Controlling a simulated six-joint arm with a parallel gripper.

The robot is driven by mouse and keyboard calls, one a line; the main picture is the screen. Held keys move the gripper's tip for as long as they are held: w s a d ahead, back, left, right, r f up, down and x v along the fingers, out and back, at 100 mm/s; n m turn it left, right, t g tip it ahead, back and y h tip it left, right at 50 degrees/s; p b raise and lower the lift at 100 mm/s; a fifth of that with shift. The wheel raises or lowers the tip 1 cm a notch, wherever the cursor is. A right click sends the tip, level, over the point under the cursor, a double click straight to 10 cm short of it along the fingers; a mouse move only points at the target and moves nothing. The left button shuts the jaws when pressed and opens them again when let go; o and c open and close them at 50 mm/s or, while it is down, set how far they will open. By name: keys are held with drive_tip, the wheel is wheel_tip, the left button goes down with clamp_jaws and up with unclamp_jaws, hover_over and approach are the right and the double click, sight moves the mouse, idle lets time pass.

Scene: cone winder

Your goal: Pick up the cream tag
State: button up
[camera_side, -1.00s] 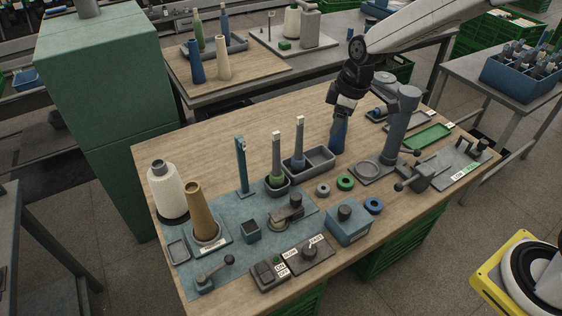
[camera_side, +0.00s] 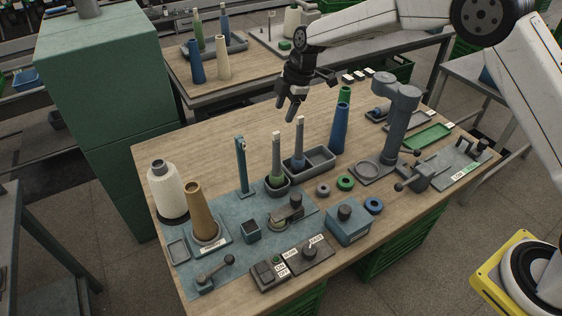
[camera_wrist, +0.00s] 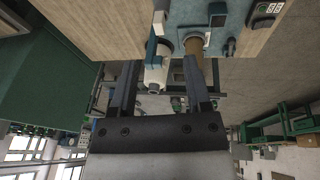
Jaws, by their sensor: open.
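Three small tag-like pieces with pale tops lie in a row at the back right of the wooden table, in the side view: a left one (camera_side: 347,78), a middle one (camera_side: 359,75) and a right one (camera_side: 370,71). They are too small to tell which is cream. My gripper (camera_side: 285,110) is open and empty, pointing down above the back of the table, left of these pieces. In the wrist view its two fingers (camera_wrist: 159,85) stand apart with nothing held between them. No tag can be made out in the wrist view.
Blue and green cones (camera_side: 340,127) stand right of my gripper. Tall spindles rise from a grey tray (camera_side: 320,159) in front of it. A grey post (camera_side: 396,130) stands at the right. The back-left tabletop is clear.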

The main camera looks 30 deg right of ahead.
sight(276, 133)
drive_tip(key=shift+x, duration=3.75)
clamp_jaws()
